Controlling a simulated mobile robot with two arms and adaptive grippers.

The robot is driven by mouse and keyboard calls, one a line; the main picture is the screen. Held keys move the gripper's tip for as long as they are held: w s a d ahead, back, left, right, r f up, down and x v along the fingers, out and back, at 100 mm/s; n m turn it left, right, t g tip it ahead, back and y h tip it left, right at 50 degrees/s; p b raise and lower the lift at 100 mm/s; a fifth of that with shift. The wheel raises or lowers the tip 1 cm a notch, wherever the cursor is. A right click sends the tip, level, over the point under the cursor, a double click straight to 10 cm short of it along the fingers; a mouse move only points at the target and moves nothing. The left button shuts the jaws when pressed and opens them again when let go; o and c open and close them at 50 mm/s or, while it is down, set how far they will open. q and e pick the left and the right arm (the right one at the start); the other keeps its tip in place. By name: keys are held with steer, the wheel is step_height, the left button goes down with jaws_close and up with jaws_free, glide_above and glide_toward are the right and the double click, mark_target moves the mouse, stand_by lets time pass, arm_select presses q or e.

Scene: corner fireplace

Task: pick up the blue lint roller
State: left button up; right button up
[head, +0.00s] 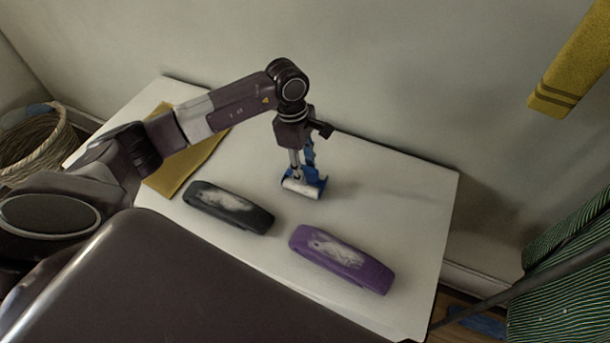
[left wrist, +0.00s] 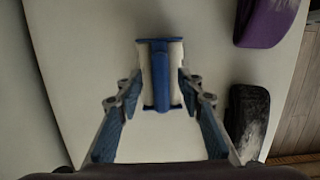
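The blue lint roller (head: 317,188) has a blue frame and a white roll, at the middle of the white table, below my left gripper (head: 302,178). In the left wrist view the roller (left wrist: 160,75) sits between the two fingertips of my left gripper (left wrist: 159,78), one on each long side. The fingers are apart and point down. No clear gap shows between fingertips and roll, and I cannot tell whether they press on it. I also cannot tell whether the roller rests on the table. My right gripper is not in view.
A black case (head: 228,208) and a purple case (head: 341,259) lie on the white table (head: 400,190), nearer than the roller. A mustard cloth (head: 180,170) lies at its left. A wicker basket (head: 35,145) stands far left and a striped chair (head: 565,270) at right. The table's right part is clear.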

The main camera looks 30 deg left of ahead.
arm_select(q)
jaws_close()
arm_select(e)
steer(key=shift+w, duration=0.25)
arm_select(q)
steer(key=shift+r, duration=0.1)
step_height(320, 180, up, 20)
steer(key=b, duration=0.4)
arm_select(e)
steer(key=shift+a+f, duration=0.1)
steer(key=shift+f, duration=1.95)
arm_select(q)
steer(key=c, duration=0.8)
jaws_free()
steer(key=shift+c, duration=0.2)
jaws_close()
